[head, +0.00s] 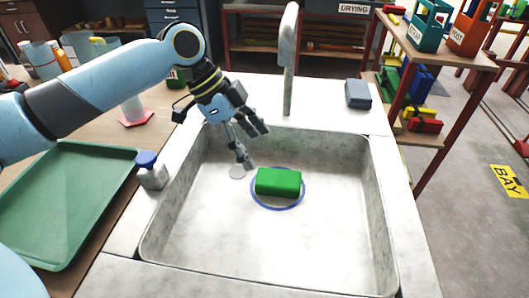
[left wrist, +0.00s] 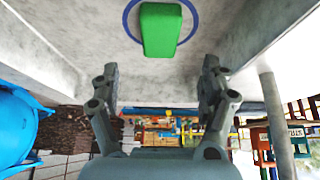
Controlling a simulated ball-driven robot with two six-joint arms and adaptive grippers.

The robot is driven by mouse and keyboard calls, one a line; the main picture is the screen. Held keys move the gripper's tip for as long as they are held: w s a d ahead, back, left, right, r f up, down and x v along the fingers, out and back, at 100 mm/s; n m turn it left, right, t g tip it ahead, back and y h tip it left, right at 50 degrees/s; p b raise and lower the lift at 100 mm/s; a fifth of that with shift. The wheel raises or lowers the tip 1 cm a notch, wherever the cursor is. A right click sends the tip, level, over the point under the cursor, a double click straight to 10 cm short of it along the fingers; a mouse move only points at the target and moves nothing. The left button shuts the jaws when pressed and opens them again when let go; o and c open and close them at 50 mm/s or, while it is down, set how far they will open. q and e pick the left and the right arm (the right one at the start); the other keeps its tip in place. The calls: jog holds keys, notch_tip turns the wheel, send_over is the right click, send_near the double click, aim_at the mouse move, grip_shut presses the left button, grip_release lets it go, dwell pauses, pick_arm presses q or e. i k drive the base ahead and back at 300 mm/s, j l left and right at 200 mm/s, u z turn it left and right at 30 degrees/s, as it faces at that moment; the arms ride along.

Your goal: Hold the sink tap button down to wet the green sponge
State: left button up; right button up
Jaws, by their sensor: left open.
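The green sponge (head: 278,182) lies on the sink floor inside a blue ring (head: 277,208). It also shows in the left wrist view (left wrist: 160,29). The grey tap (head: 288,60) rises behind the sink's back rim, its spout above the basin. A blue-topped button (head: 147,159) on a short grey post stands on the left rim of the sink (head: 383,200). My left gripper (head: 254,146) is open and empty over the back left of the basin, behind and left of the sponge, apart from it. Its two spread fingers show in the left wrist view (left wrist: 160,82). My right gripper is out of view.
A grey-blue block (head: 358,94) lies on the back right counter. A green tray (head: 62,200) lies on the wooden table at left. A shelf (head: 440,55) with coloured caddies stands at right.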

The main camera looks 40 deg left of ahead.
aim_at(147, 159)
jog(key=k+l, duration=1.15)
jog(key=l, duration=0.25)
